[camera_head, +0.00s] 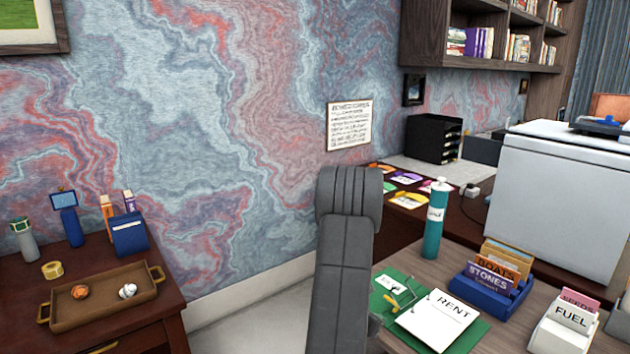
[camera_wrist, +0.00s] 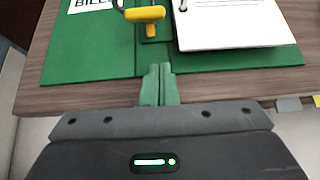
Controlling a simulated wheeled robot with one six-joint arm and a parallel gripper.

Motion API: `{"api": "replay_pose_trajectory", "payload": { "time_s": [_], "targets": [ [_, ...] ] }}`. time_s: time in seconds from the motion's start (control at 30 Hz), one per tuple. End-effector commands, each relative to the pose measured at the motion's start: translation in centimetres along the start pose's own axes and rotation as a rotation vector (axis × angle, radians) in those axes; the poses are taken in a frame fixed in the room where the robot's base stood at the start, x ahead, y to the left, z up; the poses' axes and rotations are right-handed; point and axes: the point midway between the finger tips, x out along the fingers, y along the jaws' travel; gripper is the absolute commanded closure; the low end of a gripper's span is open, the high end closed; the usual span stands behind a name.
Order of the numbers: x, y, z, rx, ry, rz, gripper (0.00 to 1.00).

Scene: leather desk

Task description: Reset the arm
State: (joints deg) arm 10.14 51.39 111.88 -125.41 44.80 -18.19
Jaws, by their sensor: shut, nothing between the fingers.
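My gripper (camera_wrist: 158,72) shows in the wrist view with its two fingers together and nothing between them. It is near the front edge of a wooden desk, its tips in front of a green folder (camera_wrist: 95,60). My grey arm stands upright in the middle of the head view and my gripper cannot be made out there. On the folder lie a white ring-bound pad (camera_wrist: 240,25), marked RENT in the head view (camera_head: 437,318), and a yellow-handled tool (camera_wrist: 145,14).
A teal bottle (camera_head: 434,222), a blue card box (camera_head: 490,292) and a white card box (camera_head: 562,330) stand right of my arm. A large white case (camera_head: 562,200) is behind them. At left, a brown tray (camera_head: 105,312) sits on a side table. Floor shows between the tables.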

Motion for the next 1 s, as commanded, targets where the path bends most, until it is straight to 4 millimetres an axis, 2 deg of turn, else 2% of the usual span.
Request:
{"api": "replay_pose_trajectory", "payload": {
  "time_s": [0.03,0.1,0.53,0.6,0.73,1.0],
  "targets": [
    [0.4,0.1,-0.8,0.001,-0.018,0.007,1.0],
    [0.6,0.2,-1.2,0.005,-0.044,0.018,1.0],
    [1.5,0.5,-3.2,0.011,-0.261,0.03,1.0],
    [-0.3,0.6,-3.1,0.012,-0.264,0.033,1.0],
    [-2.6,0.5,-3.7,0.011,-0.262,0.034,1.0],
    [-5.2,0.3,-4.4,0.013,-0.262,0.03,1.0]
  ]
}}
